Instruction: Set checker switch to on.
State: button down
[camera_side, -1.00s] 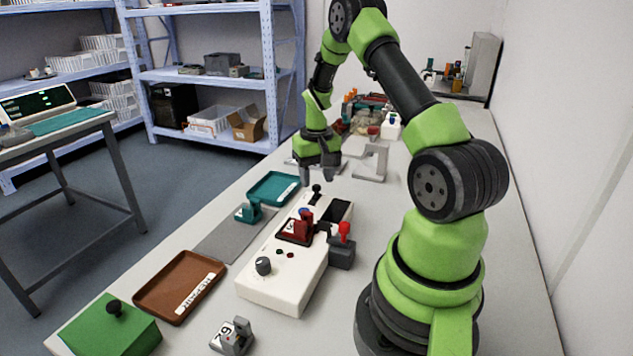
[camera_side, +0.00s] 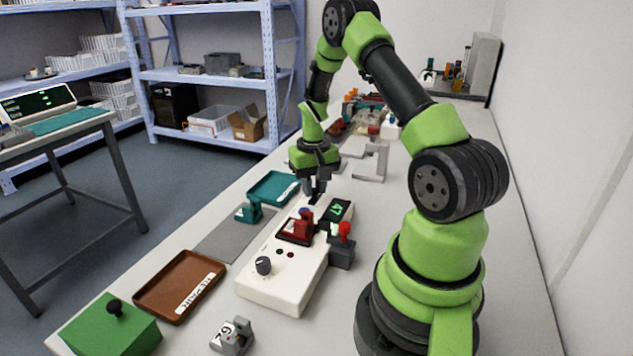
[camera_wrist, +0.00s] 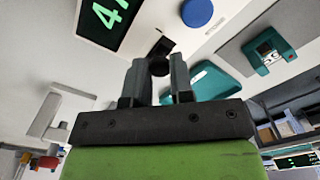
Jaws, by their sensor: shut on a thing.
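The checker is a white box (camera_side: 275,280) with a black knob, a blue button (camera_wrist: 199,12) and a dark display. Its display (camera_side: 337,211) is lit with green characters, and shows in the wrist view (camera_wrist: 108,18) too. A red part (camera_side: 301,228) sits on top of the box. My gripper (camera_side: 315,196) is at the box's far end, fingers down. In the wrist view my gripper (camera_wrist: 158,75) is shut on the small black switch lever (camera_wrist: 160,64), beside the display and the blue button. The switch's base is mostly hidden by the fingers in the side view.
A teal tray (camera_side: 272,187) and a teal part (camera_side: 249,212) lie left of the checker. A dark block with a red-topped lever (camera_side: 342,250) stands close on its right. A brown tray (camera_side: 181,287) and a green box (camera_side: 112,328) are at the front left. A grey bracket (camera_side: 371,160) stands behind.

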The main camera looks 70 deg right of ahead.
aim_at(312, 201)
jog(key=shift+a, duration=0.55)
jog(key=c, duration=1)
grip_release()
jog(key=shift+d+r, duration=0.1)
jog(key=shift+r, duration=0.2)
notch_tip(312, 201, up, 9)
jog(key=shift+r, duration=0.2)
